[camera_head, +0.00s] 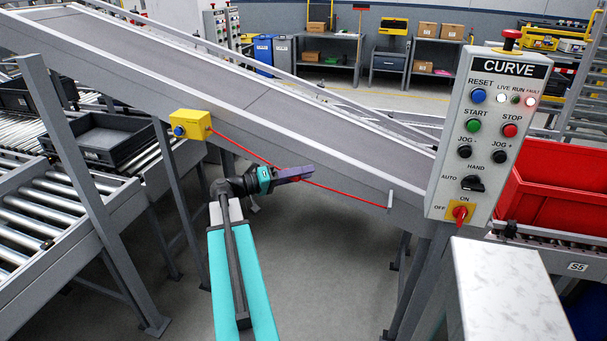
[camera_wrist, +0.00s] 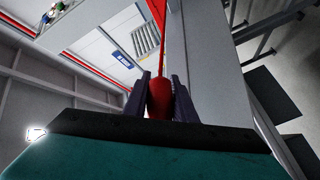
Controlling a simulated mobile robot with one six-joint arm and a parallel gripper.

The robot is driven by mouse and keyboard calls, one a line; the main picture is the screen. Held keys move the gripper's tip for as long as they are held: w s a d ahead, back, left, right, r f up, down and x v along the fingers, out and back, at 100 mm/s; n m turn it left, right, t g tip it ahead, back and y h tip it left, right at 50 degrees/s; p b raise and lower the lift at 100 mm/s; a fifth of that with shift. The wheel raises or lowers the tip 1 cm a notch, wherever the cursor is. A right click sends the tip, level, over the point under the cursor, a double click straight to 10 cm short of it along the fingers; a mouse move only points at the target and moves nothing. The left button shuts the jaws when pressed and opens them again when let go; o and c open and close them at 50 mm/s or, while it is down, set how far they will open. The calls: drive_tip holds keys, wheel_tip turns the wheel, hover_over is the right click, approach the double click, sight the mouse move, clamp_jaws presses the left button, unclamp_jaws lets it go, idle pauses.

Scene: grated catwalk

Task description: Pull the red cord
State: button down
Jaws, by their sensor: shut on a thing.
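The red cord (camera_head: 345,192) runs along the side of the sloping conveyor, from a yellow switch box (camera_head: 190,125) with a blue button to a small bracket (camera_head: 390,199) at lower right. My gripper (camera_head: 308,173) is at the cord's middle in the head view, and the cord bends slightly there. In the wrist view, the cord (camera_wrist: 156,20) leads down to a thicker red piece (camera_wrist: 160,98) between the two dark fingers. My gripper (camera_wrist: 160,90) is shut on this piece. The fingers partly hide it.
The sloping conveyor (camera_head: 240,85) rises just behind my gripper. A grey CURVE control panel (camera_head: 490,130) and red crates (camera_head: 555,195) stand at right. Roller conveyors (camera_head: 50,200) with dark trays are at left. Open floor (camera_head: 330,270) lies below the conveyor.

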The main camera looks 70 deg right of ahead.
drive_tip(key=c, duration=1.5)
unclamp_jaws()
drive_tip(key=shift+a, duration=0.1)
drive_tip(key=shift+o, duration=0.2)
drive_tip(key=shift+r, duration=0.1)
drive_tip(key=b+v, duration=0.3)
drive_tip(key=v, duration=1)
drive_tip(key=shift+w+a+b, duration=0.15)
drive_tip(key=shift+w+b, duration=0.15)
drive_tip(key=shift+b, duration=0.05)
